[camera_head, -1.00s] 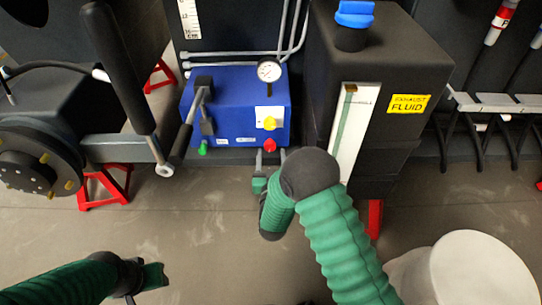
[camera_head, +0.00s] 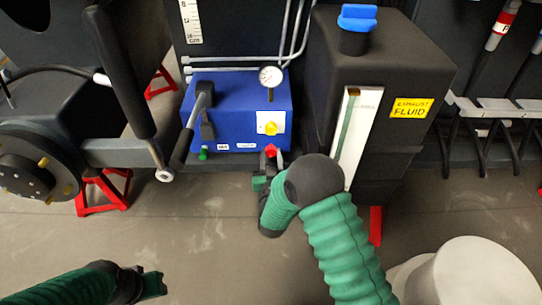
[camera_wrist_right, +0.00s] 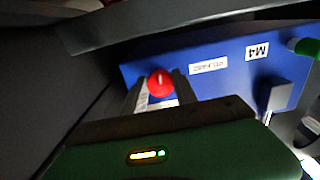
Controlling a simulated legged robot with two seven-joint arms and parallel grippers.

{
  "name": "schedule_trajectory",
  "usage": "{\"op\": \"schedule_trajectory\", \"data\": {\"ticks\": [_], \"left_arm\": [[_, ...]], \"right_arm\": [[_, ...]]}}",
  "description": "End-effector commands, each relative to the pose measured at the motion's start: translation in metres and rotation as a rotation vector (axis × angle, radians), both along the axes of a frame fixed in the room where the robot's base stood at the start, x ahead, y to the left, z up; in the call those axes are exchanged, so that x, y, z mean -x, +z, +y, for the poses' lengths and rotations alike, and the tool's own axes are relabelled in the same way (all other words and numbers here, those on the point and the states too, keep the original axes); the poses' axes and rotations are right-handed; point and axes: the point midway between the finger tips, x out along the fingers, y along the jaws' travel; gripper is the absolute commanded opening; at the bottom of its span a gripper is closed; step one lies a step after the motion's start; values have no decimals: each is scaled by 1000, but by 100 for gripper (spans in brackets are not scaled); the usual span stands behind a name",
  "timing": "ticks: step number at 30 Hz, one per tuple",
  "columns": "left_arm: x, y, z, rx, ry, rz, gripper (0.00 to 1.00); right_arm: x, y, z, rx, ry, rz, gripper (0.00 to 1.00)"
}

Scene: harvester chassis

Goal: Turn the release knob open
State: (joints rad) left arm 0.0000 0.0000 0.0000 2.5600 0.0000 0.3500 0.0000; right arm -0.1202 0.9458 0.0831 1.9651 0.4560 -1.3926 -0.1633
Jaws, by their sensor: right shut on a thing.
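The blue pump box (camera_head: 236,100) sits behind my right gripper, with a lever at its left, a gauge on top and coloured knobs on its front. A red knob (camera_head: 270,149) is at its lower right front. My right gripper (camera_head: 270,158) reaches up to it and is shut on it. In the right wrist view the red knob (camera_wrist_right: 160,82) shows between the two fingers (camera_wrist_right: 161,95). A yellow knob (camera_head: 271,128) and a green knob (camera_head: 203,154) are apart from the gripper. My left gripper (camera_head: 152,284) is low at the left, far from the box; its jaws are unclear.
A black-handled lever (camera_head: 182,148) projects at the box's left. A red stand (camera_head: 105,190) is at left. The floor between the arms is clear.

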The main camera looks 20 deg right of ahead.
Motion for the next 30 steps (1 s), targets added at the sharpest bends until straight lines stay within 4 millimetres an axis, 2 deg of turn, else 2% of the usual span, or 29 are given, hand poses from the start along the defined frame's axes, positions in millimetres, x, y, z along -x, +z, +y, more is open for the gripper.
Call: {"op": "schedule_trajectory", "data": {"ticks": [6,14,15,19,30], "left_arm": [[0,24,0,0,0,0,36],[0,21,0,0,0,0,36],[0,21,0,0,0,0,36],[0,21,0,0,0,0,36],[0,24,0,0,0,0,36]], "right_arm": [[1,4,2,130,5,41,0],[1,-1,1,154,2,46,0],[1,-1,1,153,2,46,37],[0,-1,0,153,2,46,54],[4,0,2,152,1,46,56]]}}
